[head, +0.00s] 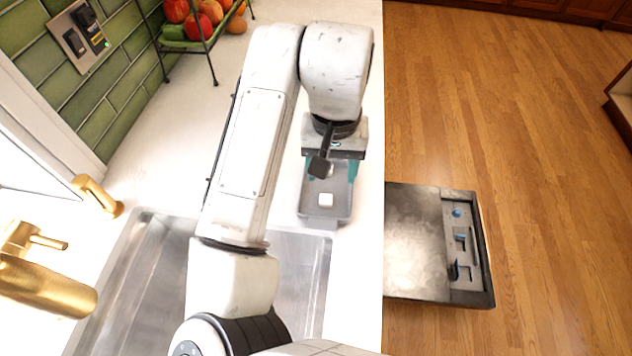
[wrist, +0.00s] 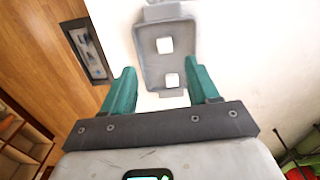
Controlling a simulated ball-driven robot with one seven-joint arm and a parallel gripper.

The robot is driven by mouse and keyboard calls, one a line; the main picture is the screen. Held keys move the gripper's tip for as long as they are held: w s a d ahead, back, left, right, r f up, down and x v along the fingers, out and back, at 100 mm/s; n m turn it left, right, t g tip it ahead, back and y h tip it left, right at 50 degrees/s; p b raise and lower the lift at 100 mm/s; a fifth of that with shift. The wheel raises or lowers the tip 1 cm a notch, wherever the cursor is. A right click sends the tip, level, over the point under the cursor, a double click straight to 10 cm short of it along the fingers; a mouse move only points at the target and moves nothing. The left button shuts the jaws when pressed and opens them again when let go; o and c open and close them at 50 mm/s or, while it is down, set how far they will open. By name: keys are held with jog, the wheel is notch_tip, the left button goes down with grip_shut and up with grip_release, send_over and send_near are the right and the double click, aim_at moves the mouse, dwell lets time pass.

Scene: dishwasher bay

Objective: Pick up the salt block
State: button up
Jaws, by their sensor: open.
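A small grey tray (head: 342,205) lies on the white counter below my gripper (head: 333,170). A small white block (head: 326,200) sits in its near part in the head view. The wrist view shows two white blocks in the tray (wrist: 147,62), one farther from my gripper (wrist: 164,45) and one closer (wrist: 172,80). I cannot tell which is the salt block. My gripper (wrist: 163,72) is open and empty, its teal fingers on either side of the closer block in the picture. I cannot tell its height over the tray. My arm hides the tray's far part in the head view.
A steel sink (head: 140,285) with gold taps (head: 45,285) is at the left. A fruit rack (head: 188,45) stands at the back by the green tiles. The open dishwasher door (head: 415,245) lies right of the counter edge.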

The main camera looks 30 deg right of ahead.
send_over(326, 203)
jog(key=f, duration=0.5)
jog(key=shift+d+b, duration=0.25)
jog(key=shift+b, duration=0.05)
jog(key=shift+a+f+p, duration=0.15)
jog(key=shift+f+p, duration=0.15)
jog(key=shift+f, duration=1.1)
jog(key=shift+a+f+p, duration=0.15)
jog(key=shift+f+p, duration=0.15)
jog(key=shift+f, duration=1.05)
grip_shut()
jog(key=shift+r, duration=0.1)
